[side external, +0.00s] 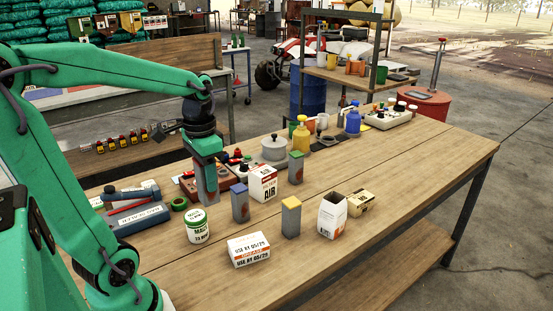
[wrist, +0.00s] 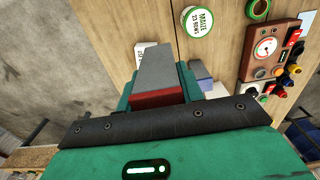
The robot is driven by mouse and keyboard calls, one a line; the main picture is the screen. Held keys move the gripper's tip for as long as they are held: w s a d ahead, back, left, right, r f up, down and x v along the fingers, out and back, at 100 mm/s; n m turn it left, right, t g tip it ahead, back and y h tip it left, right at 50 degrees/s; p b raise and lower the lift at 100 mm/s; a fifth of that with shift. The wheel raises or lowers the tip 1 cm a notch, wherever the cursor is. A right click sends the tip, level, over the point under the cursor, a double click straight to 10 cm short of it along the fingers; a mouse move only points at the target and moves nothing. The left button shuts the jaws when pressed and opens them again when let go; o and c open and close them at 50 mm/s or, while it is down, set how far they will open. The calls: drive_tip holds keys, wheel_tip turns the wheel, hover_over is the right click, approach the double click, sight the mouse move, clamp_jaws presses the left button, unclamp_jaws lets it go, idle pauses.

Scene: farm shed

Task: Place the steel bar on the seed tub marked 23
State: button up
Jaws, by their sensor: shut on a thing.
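My gripper (side external: 207,160) points down over the bench, shut on a grey steel bar (side external: 209,187) that hangs upright below it. In the wrist view the bar (wrist: 154,68) shows a red end near the jaws (wrist: 158,90). The seed tub (side external: 198,228) is a white tub with a green rim, marked MAIZE with what looks like 23 below. It stands on the bench just below the bar in the side view. In the wrist view the tub (wrist: 197,21) is up and right of the bar, apart from it. The bar's height above the bench is hard to tell.
Grey blocks with blue (side external: 240,205), green (side external: 296,170) and yellow (side external: 291,220) tops stand nearby. White cartons (side external: 249,249) (side external: 263,184) (side external: 332,217), a green ring (side external: 179,204) and a gauge box (wrist: 268,50) surround the tub. The bench's right front is clear.

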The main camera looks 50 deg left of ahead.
drive_tip(key=shift+s+a+f, duration=0.25)
drive_tip(key=shift+a+f, duration=1.2)
drive_tip(key=shift+f, duration=0.1)
drive_tip(key=shift+s+a+f, duration=0.2)
drive_tip(key=shift+a+f, duration=1.25)
drive_tip(key=shift+f, duration=0.1)
drive_tip(key=shift+s+a+f, duration=0.25)
drive_tip(key=shift+a+f, duration=1.2)
drive_tip(key=shift+f, duration=0.1)
drive_tip(key=shift+f, duration=0.15)
drive_tip(key=o, duration=1.2)
drive_tip(key=shift+c, duration=0.2)
wheel_tip(320, 180, up, 12)
drive_tip(key=shift+r, duration=0.2)
